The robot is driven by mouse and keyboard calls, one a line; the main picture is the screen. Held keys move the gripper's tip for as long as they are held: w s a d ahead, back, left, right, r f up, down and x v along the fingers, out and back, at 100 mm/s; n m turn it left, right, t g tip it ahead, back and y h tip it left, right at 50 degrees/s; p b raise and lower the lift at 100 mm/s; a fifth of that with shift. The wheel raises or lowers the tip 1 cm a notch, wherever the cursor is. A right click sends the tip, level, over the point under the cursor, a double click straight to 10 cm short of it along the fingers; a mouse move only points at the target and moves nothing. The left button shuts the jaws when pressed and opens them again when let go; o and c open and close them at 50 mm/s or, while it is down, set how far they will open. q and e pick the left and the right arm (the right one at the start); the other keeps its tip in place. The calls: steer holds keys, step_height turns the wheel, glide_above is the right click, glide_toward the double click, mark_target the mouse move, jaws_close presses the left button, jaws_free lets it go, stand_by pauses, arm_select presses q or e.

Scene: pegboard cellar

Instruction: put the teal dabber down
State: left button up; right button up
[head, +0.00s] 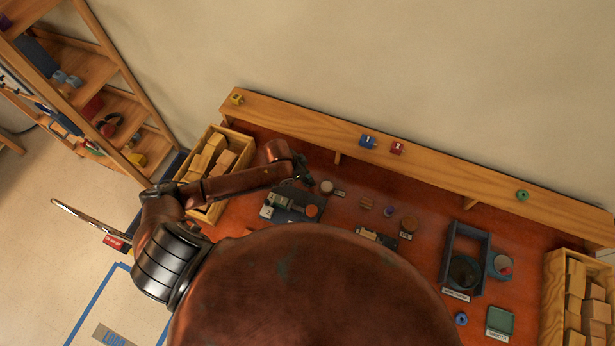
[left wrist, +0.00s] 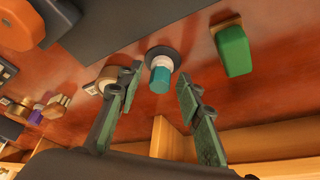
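The teal dabber (left wrist: 161,74) shows in the left wrist view, with a pale band above its teal end and a dark round base or rest (left wrist: 163,54) behind it. I cannot make it out in the head view. My left gripper (left wrist: 160,76) is open, with one finger on each side of the dabber in the picture and visible gaps to both. In the head view the left gripper (head: 300,176) is over the back left of the bench, small and dark. My right gripper is not in view.
A crate of wooden blocks (head: 186,202) stands left of the gripper. A tan round piece (left wrist: 105,80) lies behind one finger, and a green block (left wrist: 233,50) is beside the other. A wooden ledge (head: 310,135) runs along the wall. A dark frame (head: 482,248) stands farther right.

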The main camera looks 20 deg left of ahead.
arm_select(q)
steer(key=v, duration=1.2)
steer(key=shift+r, duration=0.15)
steer(key=shift+d, duration=0.1)
